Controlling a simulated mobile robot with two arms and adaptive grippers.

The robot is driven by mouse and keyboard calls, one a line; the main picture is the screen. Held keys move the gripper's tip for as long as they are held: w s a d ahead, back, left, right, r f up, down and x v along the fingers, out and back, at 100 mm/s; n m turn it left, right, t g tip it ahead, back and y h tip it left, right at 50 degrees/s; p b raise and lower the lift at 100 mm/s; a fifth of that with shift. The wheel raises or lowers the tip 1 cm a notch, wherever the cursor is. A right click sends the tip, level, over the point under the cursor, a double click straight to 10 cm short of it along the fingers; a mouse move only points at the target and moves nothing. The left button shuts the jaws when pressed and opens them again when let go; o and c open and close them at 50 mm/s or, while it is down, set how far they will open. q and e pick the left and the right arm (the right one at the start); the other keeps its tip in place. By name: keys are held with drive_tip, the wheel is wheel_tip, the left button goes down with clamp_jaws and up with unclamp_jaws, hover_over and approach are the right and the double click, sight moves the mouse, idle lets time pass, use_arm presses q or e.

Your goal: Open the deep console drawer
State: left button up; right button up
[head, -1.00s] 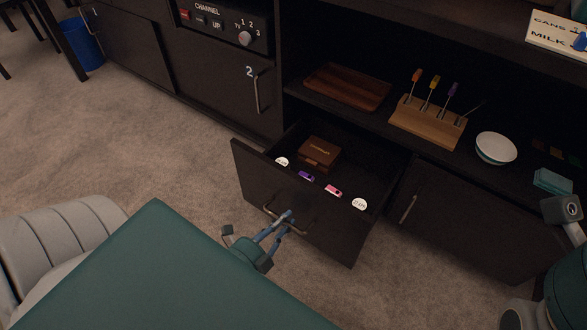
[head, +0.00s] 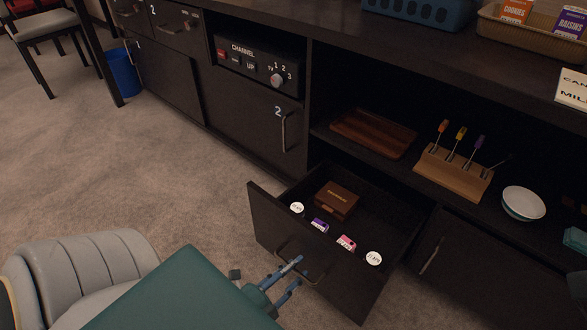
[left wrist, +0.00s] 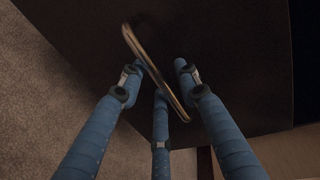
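The deep console drawer (head: 335,272) is pulled out of the dark console, and its inside shows in the head view. Its bar handle (head: 290,252) is on the front panel; the handle also shows in the left wrist view (left wrist: 155,72). My left gripper (head: 295,275) is at the handle, outside the drawer front. In the left wrist view its fingers (left wrist: 160,82) are spread apart, with the handle running between them; I cannot tell whether any finger touches it.
The drawer holds a brown wooden box (head: 336,200), round white lids (head: 374,258) and small purple and pink packs (head: 320,226). A closed cabinet door (head: 470,270) is at right. Above are a cutting board (head: 373,133), tool block (head: 455,172) and bowl (head: 523,203). A grey chair (head: 85,275) stands front left.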

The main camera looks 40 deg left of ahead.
use_arm(q)
drive_tip(key=s+r, duration=0.2)
drive_tip(key=s, duration=0.9)
drive_tip(key=shift+s+a+r, duration=0.15)
drive_tip(key=shift+s, duration=0.25)
